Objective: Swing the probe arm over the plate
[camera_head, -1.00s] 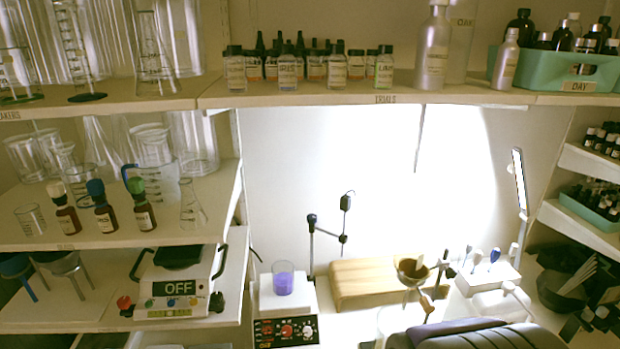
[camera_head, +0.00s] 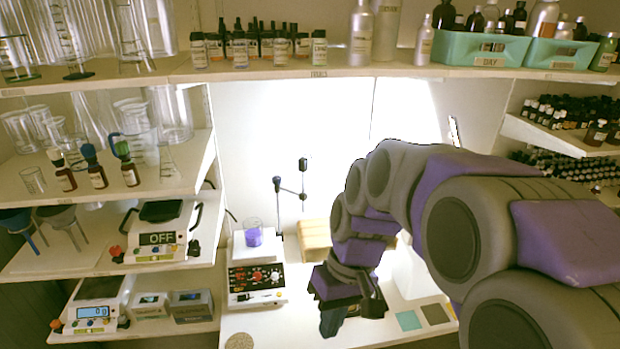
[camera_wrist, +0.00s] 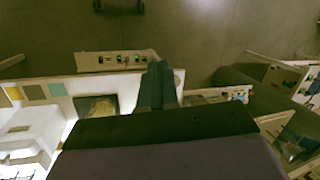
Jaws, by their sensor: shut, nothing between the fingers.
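The probe arm (camera_head: 290,189) is a thin dark jointed arm with a black probe holder at its tip, on a post behind the hot plate. It stands to the right of the beaker, not above it. The white plate (camera_head: 236,256) has a front panel with red knobs, and a glass beaker with purple contents (camera_head: 253,236) stands on it. My gripper (camera_head: 332,322) is shut and empty, low over the bench to the right of the plate and apart from the probe arm. Its closed fingers also show in the wrist view (camera_wrist: 158,85), where neither probe arm nor plate can be made out.
A wooden block (camera_head: 314,234) lies behind my gripper, partly hidden by my arm. Teal and grey squares (camera_head: 408,320) lie on the bench to the right. Shelves with a balance (camera_head: 162,238) stand at left. A bottle shelf (camera_head: 290,72) runs above.

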